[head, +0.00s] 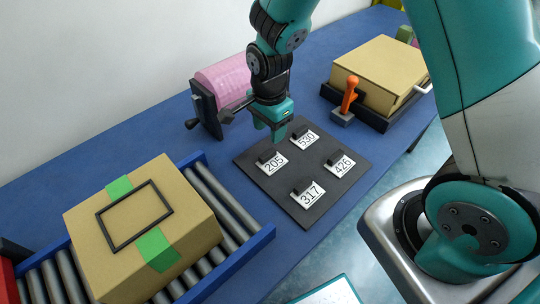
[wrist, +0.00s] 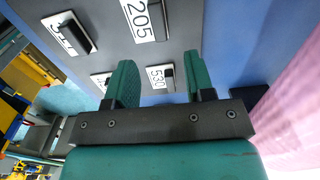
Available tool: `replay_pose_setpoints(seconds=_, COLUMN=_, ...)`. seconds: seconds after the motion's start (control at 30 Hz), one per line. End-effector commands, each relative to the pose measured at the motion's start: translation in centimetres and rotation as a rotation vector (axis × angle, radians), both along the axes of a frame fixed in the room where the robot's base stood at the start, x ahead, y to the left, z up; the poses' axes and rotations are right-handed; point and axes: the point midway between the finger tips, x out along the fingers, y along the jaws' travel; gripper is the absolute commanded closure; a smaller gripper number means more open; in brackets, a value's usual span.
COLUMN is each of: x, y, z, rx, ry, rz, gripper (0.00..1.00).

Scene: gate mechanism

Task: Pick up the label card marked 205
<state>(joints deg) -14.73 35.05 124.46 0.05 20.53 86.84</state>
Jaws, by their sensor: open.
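The label card marked 205 (head: 274,166) is white with a dark block-shaped grip and lies on a dark board (head: 312,212). In the wrist view, the 205 card (wrist: 138,20) is at the top, beyond the fingertips. My gripper (head: 277,133) is open and empty, above the far-left side of the board. In the wrist view, the gripper (wrist: 160,72) points towards the board, with the 530 card (wrist: 155,78) showing between its fingers.
Cards 530 (head: 304,141), 426 (head: 341,166) and 317 (head: 307,197) share the board. A pink roll (head: 222,80) stands behind left. A cardboard box (head: 185,208) sits on rollers at left. An orange lever (head: 350,94) and another box (head: 385,70) are behind right.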

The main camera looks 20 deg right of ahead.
Motion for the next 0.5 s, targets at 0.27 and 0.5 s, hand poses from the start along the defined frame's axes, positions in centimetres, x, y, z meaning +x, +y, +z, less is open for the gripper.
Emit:
replay_pose_setpoints(seconds=0.27, x=0.0, y=0.0, z=-3.1, rx=0.001, ry=0.0, rz=0.002, gripper=0.51)
replay_pose_setpoints(seconds=0.5, x=-0.4, y=0.6, z=-5.6, rx=0.0, ry=0.004, rz=0.004, gripper=0.51)
